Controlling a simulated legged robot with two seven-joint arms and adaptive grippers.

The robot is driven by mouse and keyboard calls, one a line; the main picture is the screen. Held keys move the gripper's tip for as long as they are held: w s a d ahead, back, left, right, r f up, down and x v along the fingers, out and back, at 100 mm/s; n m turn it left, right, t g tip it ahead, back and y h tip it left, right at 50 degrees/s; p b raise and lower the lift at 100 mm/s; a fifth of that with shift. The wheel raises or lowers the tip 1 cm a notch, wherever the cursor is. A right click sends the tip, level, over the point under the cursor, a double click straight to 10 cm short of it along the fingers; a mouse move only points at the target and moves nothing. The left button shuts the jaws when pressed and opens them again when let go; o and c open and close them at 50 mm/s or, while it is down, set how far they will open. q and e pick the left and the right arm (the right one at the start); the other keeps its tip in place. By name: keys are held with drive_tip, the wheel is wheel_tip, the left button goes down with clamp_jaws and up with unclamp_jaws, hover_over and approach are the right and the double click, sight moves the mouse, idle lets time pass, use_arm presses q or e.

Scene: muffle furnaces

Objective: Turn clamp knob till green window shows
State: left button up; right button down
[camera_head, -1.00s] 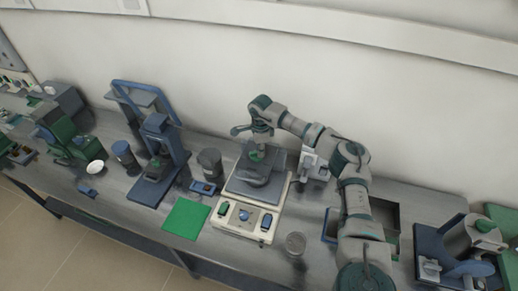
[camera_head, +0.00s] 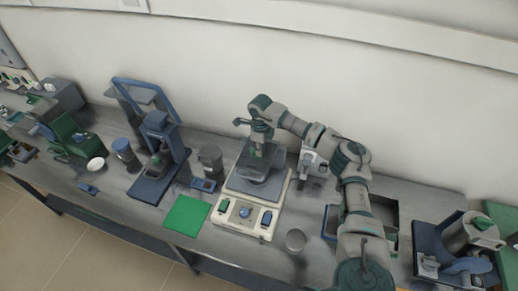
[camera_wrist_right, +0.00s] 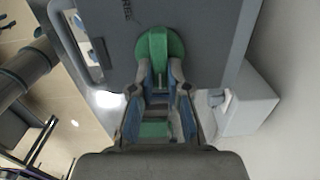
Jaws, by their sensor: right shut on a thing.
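The clamp knob (camera_wrist_right: 159,45) is green and round with a raised bar across it, seen at the top middle of the right wrist view. My right gripper (camera_wrist_right: 160,75) is shut on this bar, one finger on each side. In the head view my right gripper (camera_head: 258,150) points down over the grey top of a cream bench device (camera_head: 236,221), where the fingers largely hide the knob. I cannot make out a green window. My left gripper is not in view.
A green mat (camera_head: 187,215) lies left of the device and a metal cup (camera_head: 295,240) stands to its right. A dark canister (camera_head: 210,160) and a blue-framed press (camera_head: 158,155) stand further left. An open grey box (camera_head: 384,212) is behind my right arm.

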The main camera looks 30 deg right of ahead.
drive_tip(key=shift+s+d+f, duration=0.1)
drive_tip(key=shift+d, duration=0.1)
drive_tip(key=c, duration=1.2)
unclamp_jaws()
drive_tip(key=shift+c, duration=0.2)
drive_tip(key=shift+o, duration=0.5)
drive_tip(key=shift+s+d, duration=0.15)
drive_tip(key=shift+d, duration=0.05)
drive_tip(key=shift+r, duration=0.4)
wheel_tip(320, 180, up, 11)
drive_tip(key=shift+d, duration=0.1)
